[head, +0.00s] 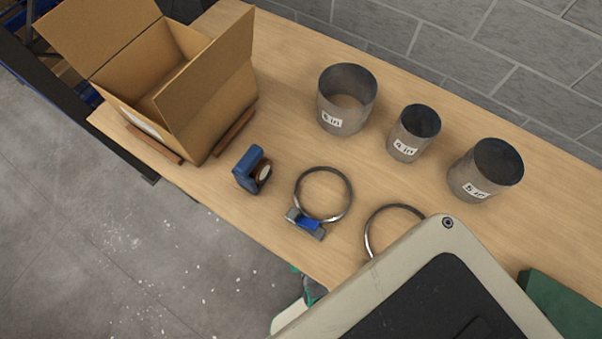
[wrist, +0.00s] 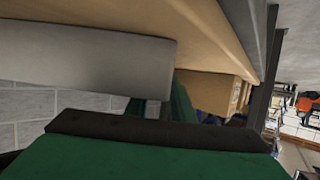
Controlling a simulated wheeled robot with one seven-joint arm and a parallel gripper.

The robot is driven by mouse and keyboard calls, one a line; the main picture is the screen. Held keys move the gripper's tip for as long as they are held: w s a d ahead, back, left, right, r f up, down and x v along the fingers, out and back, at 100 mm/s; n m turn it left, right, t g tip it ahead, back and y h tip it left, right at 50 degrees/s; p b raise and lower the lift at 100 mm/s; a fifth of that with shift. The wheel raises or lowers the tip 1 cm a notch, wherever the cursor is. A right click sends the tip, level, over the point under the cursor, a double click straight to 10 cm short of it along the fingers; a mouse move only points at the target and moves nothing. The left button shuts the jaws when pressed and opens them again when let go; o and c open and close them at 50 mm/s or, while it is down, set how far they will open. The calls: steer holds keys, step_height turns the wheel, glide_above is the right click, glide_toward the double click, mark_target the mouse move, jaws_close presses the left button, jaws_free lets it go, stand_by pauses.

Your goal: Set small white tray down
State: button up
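In the wrist view a pale grey-white slab (wrist: 85,62), probably the small white tray, fills the upper left. My gripper's green fingers (wrist: 165,108) reach up to its lower right corner and are partly hidden by it. Whether they clamp it does not show. In the head view a small white piece (head: 290,319) shows at the bottom with a bit of green beside it, beyond the table's front edge. It may be the same tray, mostly hidden behind a large beige and black panel that looks like part of me.
The wooden table (head: 245,210) bears an open cardboard box (head: 215,95), metal cylinders (head: 346,100), (head: 413,132), (head: 486,170), a blue tool (head: 247,170) and ring clamps (head: 323,194), (head: 395,208). A green block (head: 560,305) shows at right. Bare wood lies between clamps and cylinders.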

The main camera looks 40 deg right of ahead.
steer(key=v, duration=1.1)
steer(key=shift+s+a, duration=0.1)
steer(key=shift+s, duration=0.3)
